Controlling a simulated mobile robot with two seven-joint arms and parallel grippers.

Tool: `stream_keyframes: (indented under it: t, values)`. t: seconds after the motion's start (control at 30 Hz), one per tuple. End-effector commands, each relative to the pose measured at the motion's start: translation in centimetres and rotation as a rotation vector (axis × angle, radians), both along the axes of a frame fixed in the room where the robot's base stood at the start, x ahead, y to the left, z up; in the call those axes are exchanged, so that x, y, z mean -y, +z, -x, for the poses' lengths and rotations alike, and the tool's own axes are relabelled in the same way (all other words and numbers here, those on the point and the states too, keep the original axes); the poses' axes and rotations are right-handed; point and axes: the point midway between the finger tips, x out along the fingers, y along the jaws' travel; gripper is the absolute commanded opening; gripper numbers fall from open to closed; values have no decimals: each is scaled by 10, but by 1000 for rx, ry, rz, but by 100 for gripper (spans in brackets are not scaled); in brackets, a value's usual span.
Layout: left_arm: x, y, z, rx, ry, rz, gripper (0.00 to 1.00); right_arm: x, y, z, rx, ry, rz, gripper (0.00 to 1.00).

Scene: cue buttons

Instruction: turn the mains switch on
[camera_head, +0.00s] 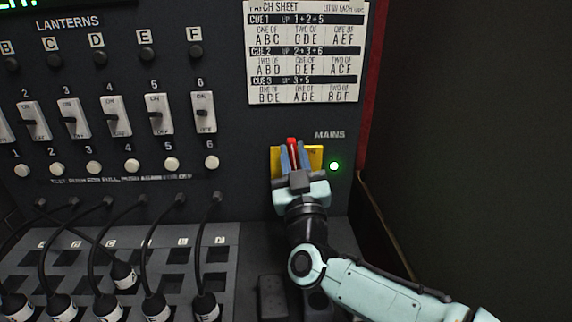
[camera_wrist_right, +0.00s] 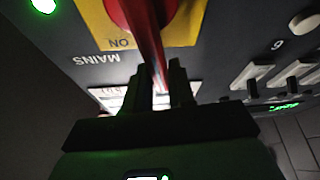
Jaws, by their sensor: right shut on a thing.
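The mains switch has a red handle (camera_head: 291,141) on a yellow plate (camera_head: 317,155), under the word MAINS on the dark panel. My right gripper (camera_head: 293,158) is in front of the plate with its fingers on either side of the handle, shut on it. The handle's tip shows above the fingers, pointing up. In the right wrist view the red handle (camera_wrist_right: 147,45) runs between the fingertips (camera_wrist_right: 161,80), past the printed word ON on the yellow plate (camera_wrist_right: 97,22). A green lamp (camera_head: 334,166) beside the plate is lit. My left gripper is out of view.
Left of the switch are a row of white rocker switches (camera_head: 161,114), round buttons (camera_head: 172,163) and black cables with plugs (camera_head: 206,305). A patch sheet (camera_head: 304,52) is above. The area right of the panel's red edge (camera_head: 377,80) is dark and looks empty.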

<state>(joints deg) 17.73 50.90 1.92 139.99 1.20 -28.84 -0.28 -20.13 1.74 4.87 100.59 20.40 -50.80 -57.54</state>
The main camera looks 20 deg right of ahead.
Motion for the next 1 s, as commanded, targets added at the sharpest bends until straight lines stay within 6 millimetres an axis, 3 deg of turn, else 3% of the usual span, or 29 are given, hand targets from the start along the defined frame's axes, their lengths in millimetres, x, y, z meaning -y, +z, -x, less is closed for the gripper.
stream_keyframes:
  t: [0.4, 0.9, 0.93, 1.0]
  values:
    - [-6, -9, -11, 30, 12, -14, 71, 10, -1, 2, 30, 1, -162, 0]
    - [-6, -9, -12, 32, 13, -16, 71, 12, 0, 2, 33, 0, -180, 0]
    - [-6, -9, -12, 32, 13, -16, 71, 12, 0, 2, 33, 0, -180, 27]
    - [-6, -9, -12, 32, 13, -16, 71, 12, 0, 2, 33, -1, -179, 45]
